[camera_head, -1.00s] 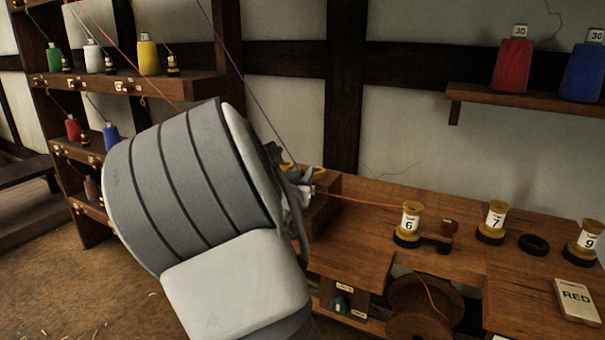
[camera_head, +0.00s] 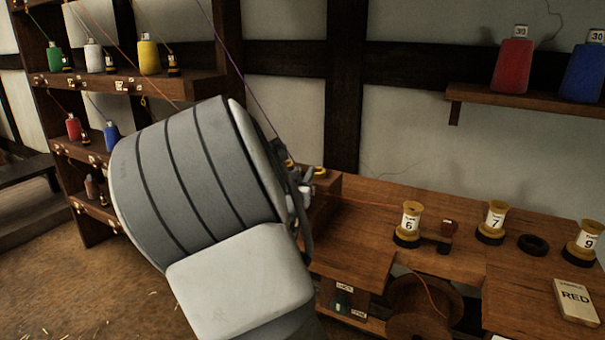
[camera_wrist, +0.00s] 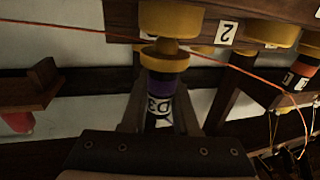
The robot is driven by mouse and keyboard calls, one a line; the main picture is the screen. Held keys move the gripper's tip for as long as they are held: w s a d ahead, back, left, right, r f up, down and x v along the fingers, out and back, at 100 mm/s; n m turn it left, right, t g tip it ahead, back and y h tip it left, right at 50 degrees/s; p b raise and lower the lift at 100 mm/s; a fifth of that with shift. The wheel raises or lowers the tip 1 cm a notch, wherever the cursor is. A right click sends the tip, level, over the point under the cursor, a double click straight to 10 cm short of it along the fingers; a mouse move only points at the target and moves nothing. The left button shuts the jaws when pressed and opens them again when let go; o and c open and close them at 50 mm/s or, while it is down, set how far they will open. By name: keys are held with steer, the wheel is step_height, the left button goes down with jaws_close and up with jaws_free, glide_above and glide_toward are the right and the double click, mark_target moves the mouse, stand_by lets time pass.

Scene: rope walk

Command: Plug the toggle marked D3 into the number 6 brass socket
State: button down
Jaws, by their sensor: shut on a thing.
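My gripper (camera_wrist: 161,122) is shut on the D3 toggle (camera_wrist: 158,86), which has a purple band, a white D3 label and a brass end. In the wrist view the brass end lines up with a brass socket (camera_wrist: 170,20) on a wooden rail; I cannot tell whether it is inside or just short of it. This socket's number is not readable. A label reading 2 (camera_wrist: 226,32) is beside it, near another brass socket (camera_wrist: 270,30). In the head view my arm hides most of the gripper and toggle, beside a small wooden block with brass parts (camera_head: 320,172).
An orange cord (camera_wrist: 200,62) crosses close by the toggle. An orange-banded plug (camera_wrist: 297,80) is at the right of the wrist view.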

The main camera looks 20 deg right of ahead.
steer(key=shift+f+b, duration=0.55)
steer(key=shift+f, duration=0.2)
steer(key=c, duration=0.9)
jaws_free()
steer(key=shift+r, duration=0.1)
steer(key=shift+c, duration=0.2)
steer(key=shift+a, duration=0.1)
steer(key=p+v, duration=0.4)
steer(key=v, duration=0.7)
steer(key=shift+p, duration=0.4)
